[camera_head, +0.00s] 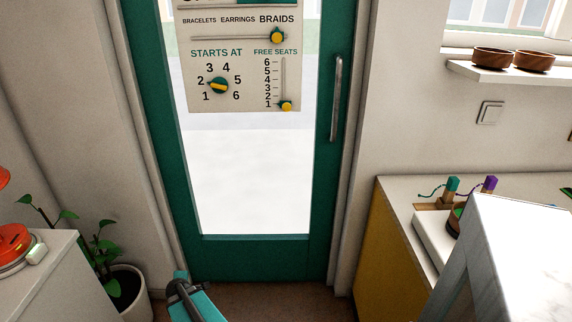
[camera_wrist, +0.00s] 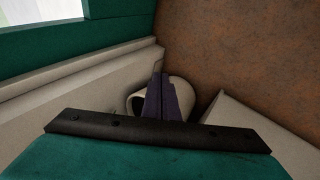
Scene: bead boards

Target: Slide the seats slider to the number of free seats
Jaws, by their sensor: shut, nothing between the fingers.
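The board (camera_head: 240,85) hangs on the glass of a green door. Its seats slider (camera_head: 286,105) has a yellow knob on a dark base, at the bottom of a vertical track beside the 1. The scale runs from 1 up to 6 under the words FREE SEATS. My gripper (camera_wrist: 160,88) is shut and empty in the wrist view, pointing down toward a pale pot and the floor. In the head view part of my teal arm shows at the bottom, well below the board. It touches neither board nor slider. No seats show in either view.
The STARTS AT dial (camera_head: 219,85) and the BRAIDS slider knob (camera_head: 277,37) sit close to the seats slider. A door handle (camera_head: 336,98) stands to the right. A potted plant (camera_head: 125,288) is at lower left; a marble-topped surface (camera_head: 520,235) is at right.

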